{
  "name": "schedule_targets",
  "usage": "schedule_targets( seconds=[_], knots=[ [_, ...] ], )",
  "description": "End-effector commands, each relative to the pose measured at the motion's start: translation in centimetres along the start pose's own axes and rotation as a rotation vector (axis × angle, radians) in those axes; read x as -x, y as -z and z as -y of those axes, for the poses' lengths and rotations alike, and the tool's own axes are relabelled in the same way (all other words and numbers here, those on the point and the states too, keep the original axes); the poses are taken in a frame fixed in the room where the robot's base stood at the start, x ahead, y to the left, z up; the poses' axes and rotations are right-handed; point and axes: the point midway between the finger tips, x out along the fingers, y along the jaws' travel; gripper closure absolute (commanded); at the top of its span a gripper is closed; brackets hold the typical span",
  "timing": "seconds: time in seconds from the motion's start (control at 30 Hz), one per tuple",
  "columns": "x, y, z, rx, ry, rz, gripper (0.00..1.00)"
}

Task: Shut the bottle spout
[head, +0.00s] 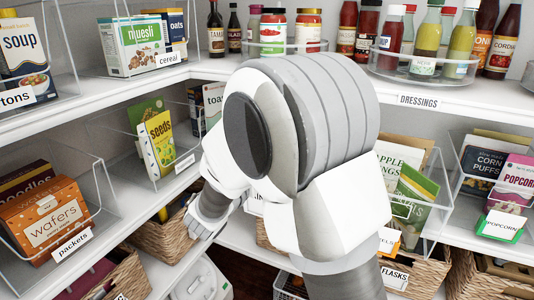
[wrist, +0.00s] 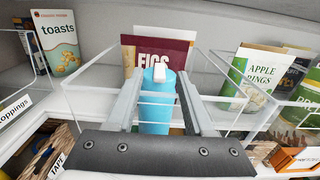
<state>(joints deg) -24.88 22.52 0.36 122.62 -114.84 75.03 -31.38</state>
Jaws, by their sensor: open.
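My gripper (wrist: 162,78) is open, with one finger on each side of the bottle. I cannot tell whether either finger touches it. The bottle's lower part is hidden behind the dark gripper body. In the head view my arm covers the bottle and the gripper.
A dark red figs packet (wrist: 158,54) stands close behind the bottle. A toasts box (wrist: 58,44) is in a clear bin at left, and an apple rings packet (wrist: 250,76) is at right. Clear bin walls stand close on both sides. A shelf labelled dressings (head: 419,101) runs above.

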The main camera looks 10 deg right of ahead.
Motion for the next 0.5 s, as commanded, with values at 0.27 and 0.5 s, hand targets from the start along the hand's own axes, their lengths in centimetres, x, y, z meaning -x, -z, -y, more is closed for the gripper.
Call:
schedule_targets(
  seconds=[0.27, 0.5],
  knots=[
    [7.2, -0.2, -0.2, -0.001, -0.007, -0.001, 0.47],
    [12.0, -0.1, -0.1, 0.000, -0.004, -0.001, 0.47]
  ],
)
